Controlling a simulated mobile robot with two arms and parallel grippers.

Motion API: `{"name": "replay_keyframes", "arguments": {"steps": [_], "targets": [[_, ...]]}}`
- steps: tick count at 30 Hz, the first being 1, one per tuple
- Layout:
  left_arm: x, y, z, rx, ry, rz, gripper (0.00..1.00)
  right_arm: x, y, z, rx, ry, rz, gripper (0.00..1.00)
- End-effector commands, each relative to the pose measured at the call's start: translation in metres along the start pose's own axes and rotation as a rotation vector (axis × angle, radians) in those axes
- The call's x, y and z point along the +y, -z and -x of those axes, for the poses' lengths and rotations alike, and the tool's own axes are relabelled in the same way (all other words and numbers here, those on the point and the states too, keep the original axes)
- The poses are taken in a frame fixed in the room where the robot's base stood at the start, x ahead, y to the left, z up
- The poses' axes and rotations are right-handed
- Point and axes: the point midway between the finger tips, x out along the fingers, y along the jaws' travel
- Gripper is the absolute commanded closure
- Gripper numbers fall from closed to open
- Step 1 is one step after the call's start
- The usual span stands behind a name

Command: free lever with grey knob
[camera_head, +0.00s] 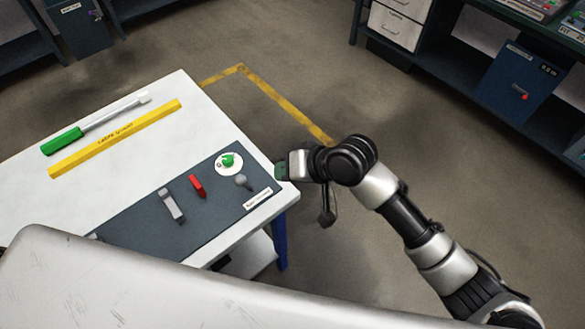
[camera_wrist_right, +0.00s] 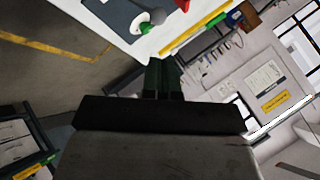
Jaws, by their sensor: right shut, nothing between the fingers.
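The lever with the grey knob (camera_head: 241,181) stands on the dark panel (camera_head: 215,212), near the right edge of the white table, between the green knob and a white label. A round grey knob (camera_wrist_right: 157,16) also shows at the top of the right wrist view, beyond the fingertips. My right gripper (camera_head: 281,171) is at the table's right edge, to the right of the grey knob and apart from it. Its fingers (camera_wrist_right: 165,68) are shut and empty. My left gripper is not in view.
Near the lever are a green knob (camera_head: 228,160) on a white dial, a red lever (camera_head: 197,186) and a grey handle (camera_head: 172,206). A yellow bar (camera_head: 115,139) and a green-handled tool (camera_head: 63,141) lie farther left. Open floor lies beyond the table's right edge.

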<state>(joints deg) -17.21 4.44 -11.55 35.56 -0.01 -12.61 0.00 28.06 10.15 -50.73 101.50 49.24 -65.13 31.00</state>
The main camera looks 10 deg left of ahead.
Motion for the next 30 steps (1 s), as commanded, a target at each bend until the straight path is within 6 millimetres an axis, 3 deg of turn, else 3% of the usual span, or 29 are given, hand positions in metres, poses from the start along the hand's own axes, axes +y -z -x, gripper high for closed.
{"name": "replay_keyframes", "arguments": {"steps": [7,24,27,29,30], "targets": [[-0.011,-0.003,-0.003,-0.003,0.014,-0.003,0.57,0.0,0.0,0.02,0.001,-0.002,0.0,1.0],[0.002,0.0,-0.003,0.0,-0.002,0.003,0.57,0.0,0.0,0.021,0.002,-0.002,-0.002,1.0],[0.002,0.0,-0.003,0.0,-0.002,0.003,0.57,0.016,0.001,0.014,0.021,-0.019,-0.028,1.0],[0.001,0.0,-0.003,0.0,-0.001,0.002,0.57,0.038,0.001,0.005,0.047,-0.044,-0.062,1.0],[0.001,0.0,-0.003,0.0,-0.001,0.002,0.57,0.058,-0.001,-0.003,0.069,-0.07,-0.088,1.0]]}}
